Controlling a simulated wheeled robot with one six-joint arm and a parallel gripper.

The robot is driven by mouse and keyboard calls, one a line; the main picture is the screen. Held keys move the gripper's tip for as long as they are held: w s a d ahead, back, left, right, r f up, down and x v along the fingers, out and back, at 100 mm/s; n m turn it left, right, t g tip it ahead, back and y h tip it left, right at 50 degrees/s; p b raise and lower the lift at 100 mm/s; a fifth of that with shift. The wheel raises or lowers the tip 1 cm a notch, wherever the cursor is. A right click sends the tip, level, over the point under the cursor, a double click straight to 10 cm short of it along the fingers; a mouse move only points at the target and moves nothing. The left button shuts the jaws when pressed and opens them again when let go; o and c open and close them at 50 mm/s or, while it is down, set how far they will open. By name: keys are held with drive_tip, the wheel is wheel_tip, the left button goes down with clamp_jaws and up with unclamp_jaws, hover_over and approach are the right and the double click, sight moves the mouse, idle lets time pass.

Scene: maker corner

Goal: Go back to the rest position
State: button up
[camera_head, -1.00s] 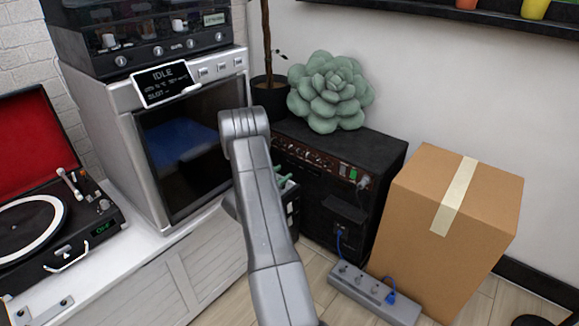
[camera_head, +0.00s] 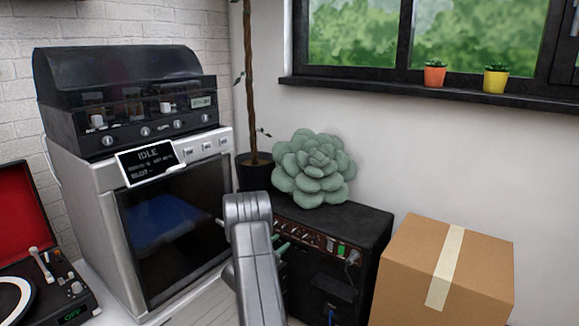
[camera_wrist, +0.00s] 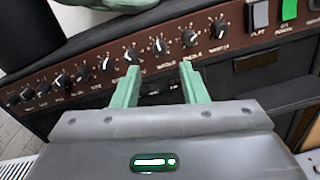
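My gripper (camera_wrist: 160,88) shows in the wrist view with its two green fingers apart and nothing between them. It faces the amplifier's control panel (camera_wrist: 100,68), with its row of knobs just beyond the fingertips. I cannot tell the exact gap to the panel. In the head view my grey arm rises from the bottom middle in front of the black amplifier (camera_head: 350,232). The arm hides most of the gripper there; only bits of green finger show beside it.
A silver machine (camera_head: 108,215) with an IDLE display stands left, beside a record player (camera_head: 75,290). A succulent (camera_head: 315,170) sits on the amplifier. A cardboard box (camera_head: 410,255) stands right. A windowsill (camera_head: 350,86) holds a red pot (camera_head: 434,76) and a yellow pot (camera_head: 495,81).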

sight(292, 233)
drive_tip(key=b+x, duration=0.1)
drive_tip(key=x, duration=0.5)
drive_tip(key=shift+w+f, duration=0.1)
drive_tip(key=shift+w+d+r, duration=0.1)
drive_tip(key=shift+r, duration=0.1)
drive_tip(key=shift+n+p, duration=0.3)
drive_tip(key=shift+p, duration=0.05)
drive_tip(key=shift+f+b, duration=0.2)
drive_tip(key=shift+b, duration=0.15)
